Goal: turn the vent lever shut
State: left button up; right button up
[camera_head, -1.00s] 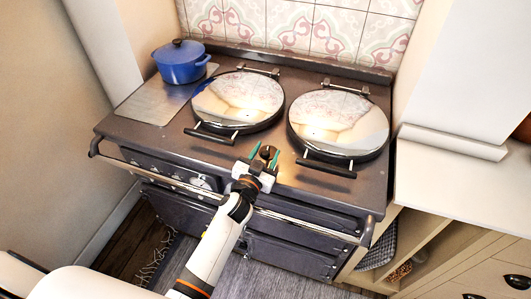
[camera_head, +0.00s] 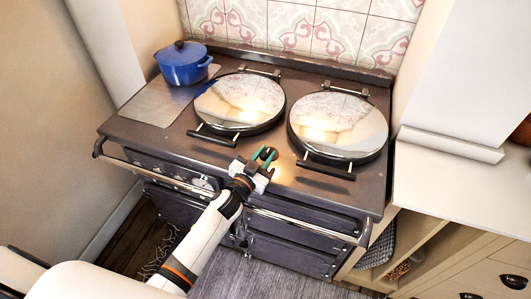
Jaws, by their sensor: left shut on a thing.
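The vent lever (camera_head: 267,152) is a small dark knob on the front part of the dark range cooker's top, between the two round lids. My left gripper (camera_head: 265,155) reaches in over the front rail, its green fingertips on either side of the knob. It is shut on the lever; the fingers and gripper body hide most of it, so its angle cannot be told. My right gripper is not in view.
Two shiny round lids, the left lid (camera_head: 240,100) and the right lid (camera_head: 338,122), flank the gripper, with front handles close by. A blue pot (camera_head: 182,64) stands at the back left. A rail (camera_head: 290,218) runs along the cooker's front.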

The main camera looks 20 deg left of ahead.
pick_arm(q)
jog(key=o, duration=1)
jog(key=shift+s+f, duration=0.1)
jog(key=shift+s, duration=0.15)
jog(key=b+v, duration=0.2)
jog(key=v, duration=0.8)
jog(key=shift+s+a, duration=0.15)
jog(key=shift+s, duration=0.1)
jog(key=shift+s+a, duration=0.1)
jog(key=shift+s, duration=0.35)
